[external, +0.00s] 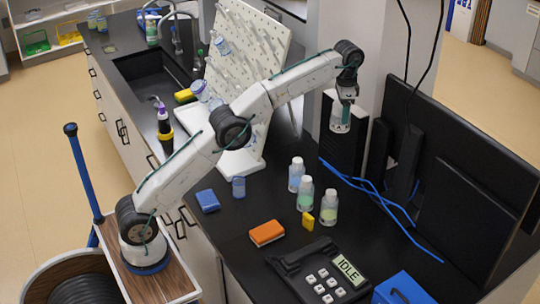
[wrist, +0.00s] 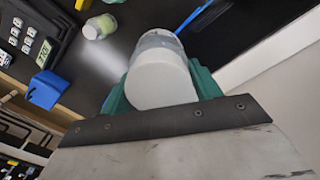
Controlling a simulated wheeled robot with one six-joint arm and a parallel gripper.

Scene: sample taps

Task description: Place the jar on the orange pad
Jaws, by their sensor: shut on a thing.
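My gripper (external: 346,92) is raised above the back of the black counter, beside the dark monitors. It is shut on a jar (external: 340,120), which hangs clear of the counter. In the wrist view the jar (wrist: 161,82), with its white lid facing the camera, sits between my green fingers (wrist: 160,90). The orange pad (external: 267,233) lies flat on the counter near the front edge, to the lower left of the gripper, with nothing on it. It does not show in the wrist view.
Several similar jars (external: 305,194) stand between gripper and pad, beside a yellow block (external: 308,221). A blue block (external: 207,200) and blue cup (external: 238,187) are left of them. A device reading IDLE (external: 320,275) and a blue box (external: 401,289) are in front. Blue cables (external: 385,200) lie right.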

